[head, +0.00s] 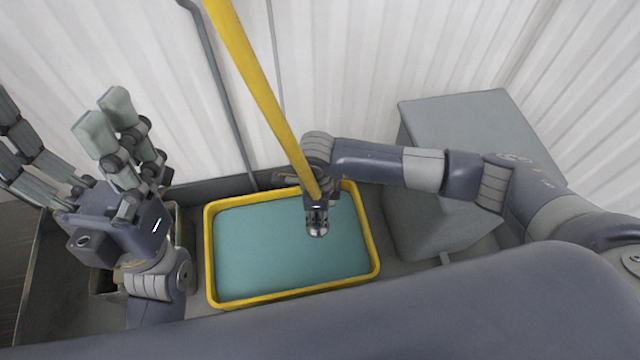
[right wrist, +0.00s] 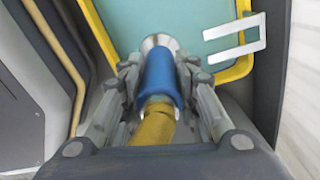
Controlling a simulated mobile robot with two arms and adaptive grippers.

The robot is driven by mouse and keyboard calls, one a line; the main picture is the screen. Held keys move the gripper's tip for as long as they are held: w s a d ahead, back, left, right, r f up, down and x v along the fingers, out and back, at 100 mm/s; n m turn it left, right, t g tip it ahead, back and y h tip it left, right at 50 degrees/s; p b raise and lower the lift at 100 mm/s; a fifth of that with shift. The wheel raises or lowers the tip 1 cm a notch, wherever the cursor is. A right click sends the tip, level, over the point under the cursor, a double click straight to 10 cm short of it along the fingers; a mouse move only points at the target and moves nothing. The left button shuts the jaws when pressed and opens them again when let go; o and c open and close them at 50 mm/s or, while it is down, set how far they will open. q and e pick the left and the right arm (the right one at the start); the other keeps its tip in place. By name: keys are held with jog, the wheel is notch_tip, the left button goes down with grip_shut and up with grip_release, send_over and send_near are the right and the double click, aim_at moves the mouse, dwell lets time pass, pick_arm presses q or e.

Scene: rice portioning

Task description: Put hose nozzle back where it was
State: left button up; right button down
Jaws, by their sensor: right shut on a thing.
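The hose nozzle (right wrist: 157,80) has a blue body and a bright metal tip, with the yellow hose behind it. My right gripper (right wrist: 158,85) is shut around the blue body. In the head view, the nozzle's metal end (head: 316,228) points down over the yellow-rimmed teal tub, below my right gripper (head: 316,205). The hose (head: 255,80) runs from the top of the picture down to that gripper. My left gripper (head: 70,140) is at the left, fingers raised and spread, with nothing seen between them.
A pale U-shaped bracket (right wrist: 238,40) shows near the tub's edge in the right wrist view.

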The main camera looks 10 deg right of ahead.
jog(key=shift+s+a+r+p, duration=0.1)
jog(key=shift+s+a+p, duration=0.2)
jog(key=shift+s, duration=0.7)
jog(key=shift+s+a+r+p, duration=0.15)
jog(key=shift+s+a, duration=0.2)
jog(key=shift+s, duration=0.65)
